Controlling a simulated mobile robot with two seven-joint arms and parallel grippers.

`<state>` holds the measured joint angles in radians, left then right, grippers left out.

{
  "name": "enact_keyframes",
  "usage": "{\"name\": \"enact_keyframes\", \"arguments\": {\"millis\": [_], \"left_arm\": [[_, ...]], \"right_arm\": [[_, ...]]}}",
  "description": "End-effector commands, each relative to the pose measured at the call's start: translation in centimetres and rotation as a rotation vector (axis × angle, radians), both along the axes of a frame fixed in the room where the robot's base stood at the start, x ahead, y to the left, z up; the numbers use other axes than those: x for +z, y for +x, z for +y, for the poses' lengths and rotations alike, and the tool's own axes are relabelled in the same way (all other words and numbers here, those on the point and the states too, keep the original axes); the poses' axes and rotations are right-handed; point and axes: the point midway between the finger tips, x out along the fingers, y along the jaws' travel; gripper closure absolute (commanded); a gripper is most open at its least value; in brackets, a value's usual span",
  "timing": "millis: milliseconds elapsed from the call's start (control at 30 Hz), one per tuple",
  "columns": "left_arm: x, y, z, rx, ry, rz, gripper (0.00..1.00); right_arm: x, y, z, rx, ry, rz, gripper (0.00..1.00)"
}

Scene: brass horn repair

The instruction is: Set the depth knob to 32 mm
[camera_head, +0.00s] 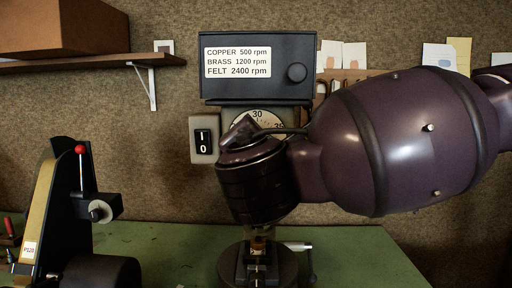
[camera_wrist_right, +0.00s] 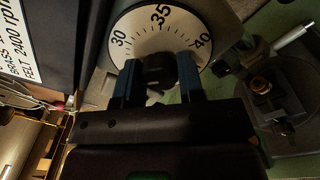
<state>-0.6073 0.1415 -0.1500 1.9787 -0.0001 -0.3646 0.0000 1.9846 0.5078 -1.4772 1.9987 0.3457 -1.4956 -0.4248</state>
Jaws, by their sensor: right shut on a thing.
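The depth dial (camera_head: 258,117) is a white round face with black marks on the wall below a black panel. In the head view 30 shows at its top and part of 35 at its right; my right wrist hides its lower part. In the right wrist view the dial face (camera_wrist_right: 140,36) shows 30, 35 and 40. My right gripper (camera_wrist_right: 159,72) is shut on the black knob (camera_wrist_right: 158,66) at the dial's centre, one blue-grey finger on each side. The pointer or index mark is hidden. My left gripper is not in view.
The black panel (camera_head: 220,86) carries an rpm label and a round knob (camera_head: 297,72). A rocker switch (camera_head: 203,139) is left of the dial. A vise (camera_head: 258,268) stands on the green bench (camera_head: 165,245) below my right wrist. A belt sander (camera_head: 50,215) stands at left.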

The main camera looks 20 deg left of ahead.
Motion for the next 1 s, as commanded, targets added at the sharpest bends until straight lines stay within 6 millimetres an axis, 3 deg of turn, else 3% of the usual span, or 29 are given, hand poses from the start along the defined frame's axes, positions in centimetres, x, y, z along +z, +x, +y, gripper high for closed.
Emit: {"name": "enact_keyframes", "arguments": {"millis": [500,1000], "left_arm": [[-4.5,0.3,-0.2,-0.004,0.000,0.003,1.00],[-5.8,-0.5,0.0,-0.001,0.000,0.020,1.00]], "right_arm": [[-0.5,0.2,0.0,-0.002,0.408,0.123,0.88],[0.0,0.0,0.1,-0.003,0.852,0.249,0.88]]}}
